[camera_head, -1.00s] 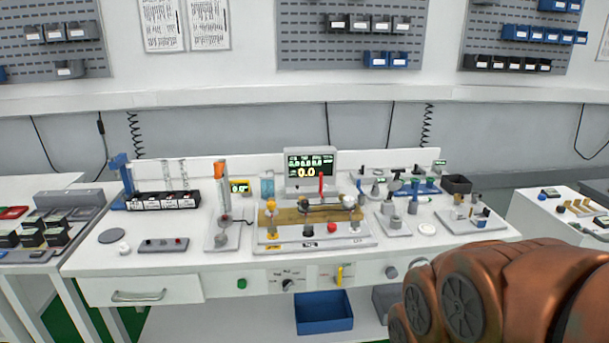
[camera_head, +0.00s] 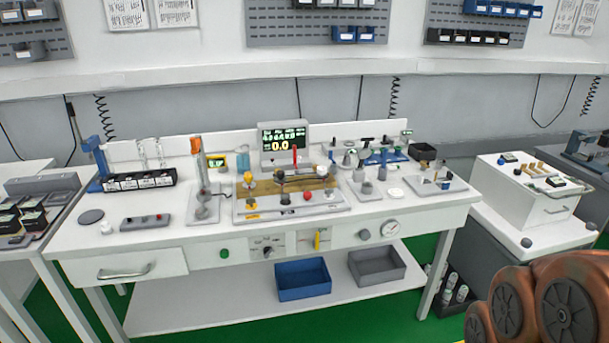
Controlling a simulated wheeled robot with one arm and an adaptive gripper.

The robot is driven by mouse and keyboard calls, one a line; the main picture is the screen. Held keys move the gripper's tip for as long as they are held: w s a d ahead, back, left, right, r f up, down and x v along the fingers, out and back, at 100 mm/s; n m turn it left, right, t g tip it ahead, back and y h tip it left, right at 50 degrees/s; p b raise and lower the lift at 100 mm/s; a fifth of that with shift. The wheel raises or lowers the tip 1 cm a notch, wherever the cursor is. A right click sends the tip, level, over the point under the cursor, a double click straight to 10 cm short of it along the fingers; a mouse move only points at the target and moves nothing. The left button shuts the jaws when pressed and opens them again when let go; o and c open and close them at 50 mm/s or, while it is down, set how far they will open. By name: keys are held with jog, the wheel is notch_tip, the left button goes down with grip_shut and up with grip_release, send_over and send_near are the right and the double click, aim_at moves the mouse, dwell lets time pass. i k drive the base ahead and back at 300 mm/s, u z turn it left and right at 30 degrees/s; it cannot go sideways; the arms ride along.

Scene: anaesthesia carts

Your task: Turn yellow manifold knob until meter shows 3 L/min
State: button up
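The manifold assembly (camera_head: 290,214) sits on a pale base plate in the middle of the bench, with a brass-coloured block (camera_head: 308,184) along it. A yellow knob (camera_head: 251,206) is at its front left, beside a black knob (camera_head: 285,201) and a red knob (camera_head: 308,196). Another yellow part (camera_head: 249,178) stands behind the yellow knob. Only copper-coloured links of my arm show at the lower right, away from the bench. My gripper is not in view.
A clear tube with an orange top (camera_head: 197,146) stands left of the manifold. A yellow lever (camera_head: 317,238) and a round gauge (camera_head: 390,228) are on the bench front. A blue bin (camera_head: 303,280) and grey bin (camera_head: 377,266) sit below. Green floor shows in front.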

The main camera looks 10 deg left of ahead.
aim_at(249, 178)
jog(key=z, duration=0.4)
jog(key=i, duration=0.4)
jog(key=u, duration=0.9)
jog(key=i, duration=1.25)
jog(key=u, duration=1.5)
jog(key=i, duration=0.4)
jog(key=u, duration=0.45)
